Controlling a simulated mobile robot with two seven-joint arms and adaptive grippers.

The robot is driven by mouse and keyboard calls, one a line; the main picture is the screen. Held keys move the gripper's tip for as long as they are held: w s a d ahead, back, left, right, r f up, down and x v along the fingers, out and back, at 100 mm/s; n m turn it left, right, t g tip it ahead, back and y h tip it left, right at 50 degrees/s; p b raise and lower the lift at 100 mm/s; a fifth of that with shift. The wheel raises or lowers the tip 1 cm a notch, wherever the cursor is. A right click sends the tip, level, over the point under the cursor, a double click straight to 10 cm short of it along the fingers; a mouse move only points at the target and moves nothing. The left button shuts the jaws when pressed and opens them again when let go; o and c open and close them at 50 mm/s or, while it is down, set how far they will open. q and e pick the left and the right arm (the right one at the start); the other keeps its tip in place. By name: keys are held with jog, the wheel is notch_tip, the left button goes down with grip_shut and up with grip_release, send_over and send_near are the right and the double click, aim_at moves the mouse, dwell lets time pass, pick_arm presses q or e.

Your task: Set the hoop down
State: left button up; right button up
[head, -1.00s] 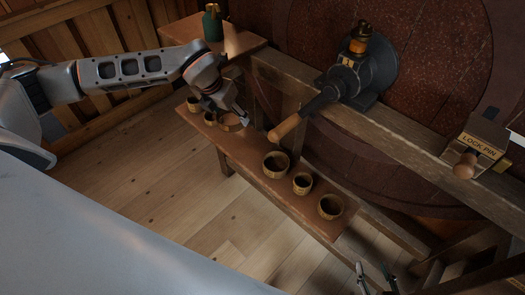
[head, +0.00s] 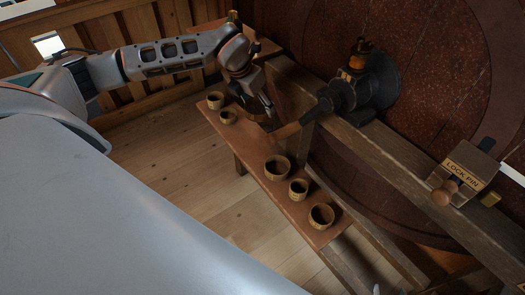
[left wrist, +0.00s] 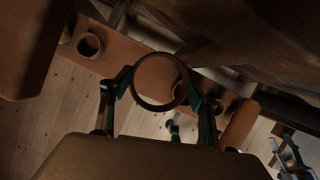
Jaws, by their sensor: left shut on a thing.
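A wooden hoop (head: 253,113) shows partly behind my left gripper (head: 262,108) in the head view. In the left wrist view the hoop (left wrist: 139,97) is an open ring between the two fingers of my left gripper (left wrist: 162,92), which is shut on it. The reddish bench top (head: 252,161) lies below it; I cannot tell how large the gap is. My right gripper shows at the lower right of the left wrist view (left wrist: 285,148), with its fingers apart and empty. Only a tip of it shows at the bottom of the head view.
Two small wooden cups (head: 215,101) (head: 228,117) stand left of the hoop on the bench. Three more (head: 277,168) (head: 299,189) (head: 321,216) stand nearer. A wooden crank handle (head: 285,131) reaches close to my left gripper. A lock pin block (head: 468,165) sits on the beam.

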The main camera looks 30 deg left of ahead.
pick_arm(q)
notch_tip(320, 180, down, 14)
jog(key=shift+f+p, duration=0.2)
jog(key=shift+p, duration=0.1)
jog(key=shift+f, duration=2.65)
jog(key=shift+f, duration=0.2)
jog(key=o, duration=0.4)
jog(key=shift+r, duration=0.15)
